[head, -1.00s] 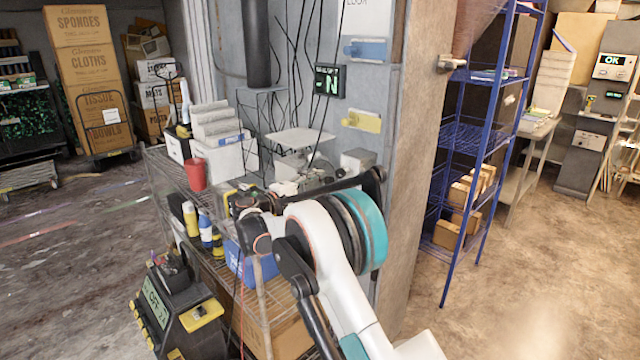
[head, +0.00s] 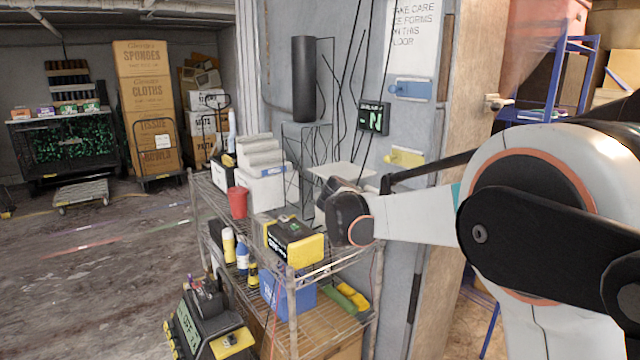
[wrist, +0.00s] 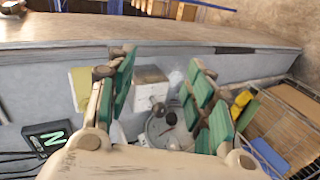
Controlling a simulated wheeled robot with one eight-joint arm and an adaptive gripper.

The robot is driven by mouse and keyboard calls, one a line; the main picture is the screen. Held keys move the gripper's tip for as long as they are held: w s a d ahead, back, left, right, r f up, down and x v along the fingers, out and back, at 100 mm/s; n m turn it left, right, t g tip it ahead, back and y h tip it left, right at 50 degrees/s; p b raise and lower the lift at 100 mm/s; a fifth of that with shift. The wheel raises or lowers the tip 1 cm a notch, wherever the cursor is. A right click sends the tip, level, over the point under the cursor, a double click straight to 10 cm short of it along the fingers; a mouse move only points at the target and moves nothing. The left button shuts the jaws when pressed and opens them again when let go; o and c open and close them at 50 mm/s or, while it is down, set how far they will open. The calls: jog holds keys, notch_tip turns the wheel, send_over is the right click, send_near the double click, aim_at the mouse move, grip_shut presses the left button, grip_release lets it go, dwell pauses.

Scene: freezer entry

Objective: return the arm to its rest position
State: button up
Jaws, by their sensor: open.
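My arm shows large on the right of the head view, its white links and dark joints reaching left to a dark rounded joint (head: 350,218) over the wire cart. I cannot make out my gripper in the head view. In the wrist view, my gripper (wrist: 160,65) has its green-padded fingers spread apart, with nothing held between them. Beyond the fingers are a white box (wrist: 150,88) and a round grey object (wrist: 168,128), both apart from the pads as far as I can tell.
The wire cart (head: 292,300) holds a yellow-black case (head: 292,240), a red cup (head: 238,202) and bottles. A grey wall panel with a display (head: 374,118) and yellow handle (head: 404,158) stands close behind my arm. Open floor (head: 90,270) lies at left.

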jog(key=s+d+m+g+y, duration=0.1)
jog(key=s+d+m+y, duration=0.15)
jog(key=s, duration=0.95)
jog(key=s+d+m+y, duration=0.1)
jog(key=s+y, duration=0.2)
jog(key=s, duration=0.8)
jog(key=s+a+f+m+y, duration=0.1)
jog(key=s+f, duration=0.3)
jog(key=s, duration=0.5)
jog(key=s+a+f+m+y, duration=0.2)
jog(key=s+a+f+y, duration=0.1)
jog(key=s, duration=0.6)
jog(key=shift+s+a+f, duration=0.15)
jog(key=shift+s+f, duration=0.2)
jog(key=shift+s, duration=0.05)
jog(key=shift+y, duration=0.25)
